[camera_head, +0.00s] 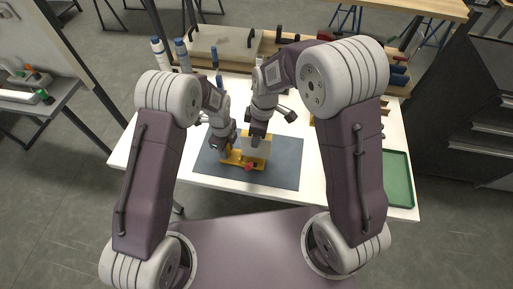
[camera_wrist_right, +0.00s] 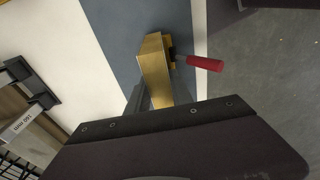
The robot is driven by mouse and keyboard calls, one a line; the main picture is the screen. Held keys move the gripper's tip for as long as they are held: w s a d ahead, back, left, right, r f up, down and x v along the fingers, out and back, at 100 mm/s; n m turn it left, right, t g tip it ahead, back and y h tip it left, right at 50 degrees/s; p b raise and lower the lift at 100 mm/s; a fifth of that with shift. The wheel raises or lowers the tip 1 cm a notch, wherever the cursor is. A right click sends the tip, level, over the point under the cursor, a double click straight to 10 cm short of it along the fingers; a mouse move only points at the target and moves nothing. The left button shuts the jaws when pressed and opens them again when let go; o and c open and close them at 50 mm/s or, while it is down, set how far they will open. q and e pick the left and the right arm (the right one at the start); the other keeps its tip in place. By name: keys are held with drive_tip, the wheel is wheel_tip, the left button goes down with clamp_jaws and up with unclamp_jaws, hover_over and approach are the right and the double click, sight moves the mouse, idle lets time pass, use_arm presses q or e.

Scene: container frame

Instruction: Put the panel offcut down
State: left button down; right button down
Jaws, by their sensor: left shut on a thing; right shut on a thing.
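The pale panel offcut (camera_head: 262,149) stands upright over the grey mat (camera_head: 285,168). My right gripper (camera_head: 257,138) is shut on its upper part from above. A yellow clamp (camera_head: 234,158) with a red handle (camera_head: 249,166) is at the offcut's lower edge. My left gripper (camera_head: 222,146) is shut at the clamp's left end. In the right wrist view a tan-yellow block (camera_wrist_right: 156,75) shows between my right fingers (camera_wrist_right: 158,98), with the red handle (camera_wrist_right: 205,63) beside it. I cannot tell whether the offcut touches the mat.
The white table (camera_head: 307,205) has a green tray (camera_head: 398,178) at its right. Blue-capped bottles (camera_head: 183,55) and a pale board (camera_head: 225,45) stand along the back. Bare mat lies to the right of the offcut.

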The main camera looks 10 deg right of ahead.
drive_tip(key=shift+f, duration=2.3)
drive_tip(key=shift+f, duration=0.1)
drive_tip(key=c, duration=1.1)
unclamp_jaws()
drive_tip(key=r, duration=0.4)
drive_tip(key=d+r, duration=0.1)
drive_tip(key=r, duration=0.7)
drive_tip(key=shift+s+d+r, duration=0.15)
drive_tip(key=shift+s, duration=0.05)
